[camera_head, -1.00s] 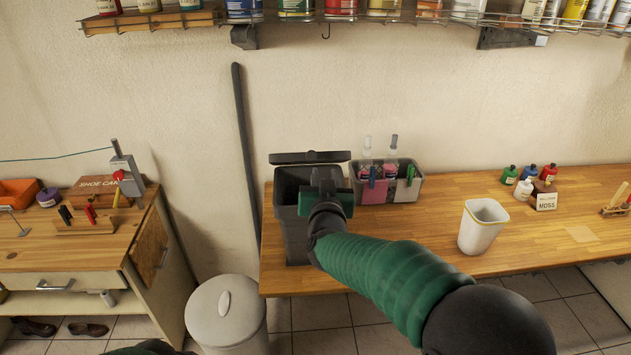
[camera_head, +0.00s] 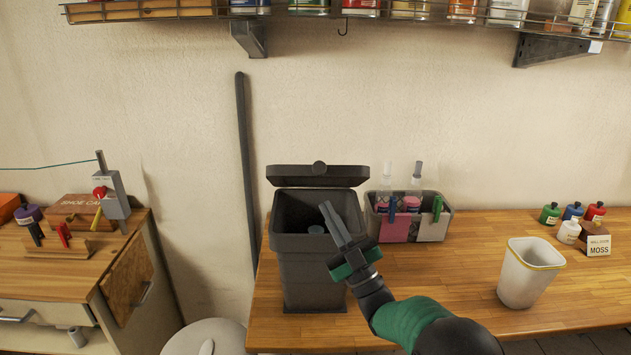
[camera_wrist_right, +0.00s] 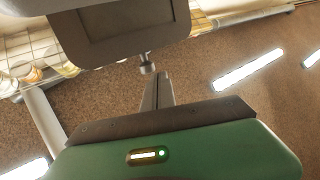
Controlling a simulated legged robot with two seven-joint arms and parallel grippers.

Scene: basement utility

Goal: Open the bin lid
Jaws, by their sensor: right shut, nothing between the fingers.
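The dark grey bin (camera_head: 312,275) stands on the wooden bench. Its lid (camera_head: 290,176) is raised at the back of the rim, its knob (camera_head: 319,168) at the top edge, and the dark inside of the bin shows. My right gripper (camera_head: 327,208) is shut and empty, its fingers pointing up and left in front of the bin's opening at the right. In the right wrist view the fingers (camera_wrist_right: 158,78) sit just below the knob (camera_wrist_right: 147,63) of the lid (camera_wrist_right: 122,30); I cannot tell whether they touch. My left gripper is out of view.
A grey caddy (camera_head: 430,222) with spray bottles stands right of the bin. A white cup (camera_head: 527,278) and several small paint bottles are farther right. A wire shelf (camera_head: 420,12) hangs above. A white lidded bin (camera_head: 205,338) stands below at the left.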

